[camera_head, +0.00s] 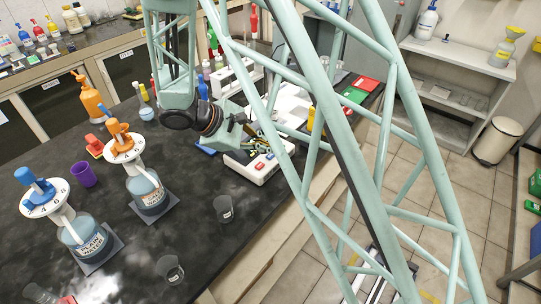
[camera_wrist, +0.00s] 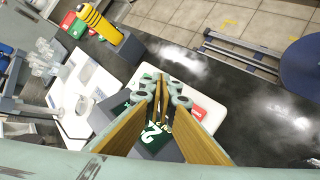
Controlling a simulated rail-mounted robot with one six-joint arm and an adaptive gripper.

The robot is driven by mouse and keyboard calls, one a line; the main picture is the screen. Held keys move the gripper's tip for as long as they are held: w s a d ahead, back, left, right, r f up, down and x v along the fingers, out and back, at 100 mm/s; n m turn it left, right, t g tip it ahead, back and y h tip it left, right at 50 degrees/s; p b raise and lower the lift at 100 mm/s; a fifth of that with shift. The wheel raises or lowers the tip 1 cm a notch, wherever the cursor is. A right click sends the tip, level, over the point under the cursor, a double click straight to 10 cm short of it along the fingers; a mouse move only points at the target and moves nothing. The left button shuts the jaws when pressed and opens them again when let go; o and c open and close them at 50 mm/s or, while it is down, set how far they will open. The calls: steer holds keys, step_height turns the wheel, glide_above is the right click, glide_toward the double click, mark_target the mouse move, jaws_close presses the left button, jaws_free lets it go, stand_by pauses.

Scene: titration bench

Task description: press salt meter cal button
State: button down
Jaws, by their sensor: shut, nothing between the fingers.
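A white meter (camera_head: 267,168) with small coloured buttons on its front edge lies on the black bench in the head view, right below my gripper (camera_head: 254,140). I take it as the salt meter. In the wrist view the white meter (camera_wrist: 205,95) shows a dark display with light digits (camera_wrist: 152,136) and a red patch (camera_wrist: 197,112) beside the fingers. My gripper (camera_wrist: 162,84) is shut and empty, its fingertips over the meter. The fingers hide part of the meter's face. I cannot tell which button is the cal button, or whether the tips touch.
Two blue bottles with dials (camera_head: 148,188) (camera_head: 84,235) stand at left on the bench. Small clear beakers (camera_head: 223,208) stand near the front edge. Bare bench lies right of the meter in the wrist view.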

mark_target(270, 157)
steer(key=shift+f+b, duration=0.9)
stand_by(1.4)
steer(key=shift+r, duration=0.25)
steer(key=shift+r+p, duration=0.35)
steer(key=shift+r, duration=0.25)
steer(key=shift+r, duration=0.2)
stand_by(0.4)
steer(key=shift+r+p, duration=1.2)
steer(key=shift+r, duration=1.15)
steer(key=shift+d, duration=0.1)
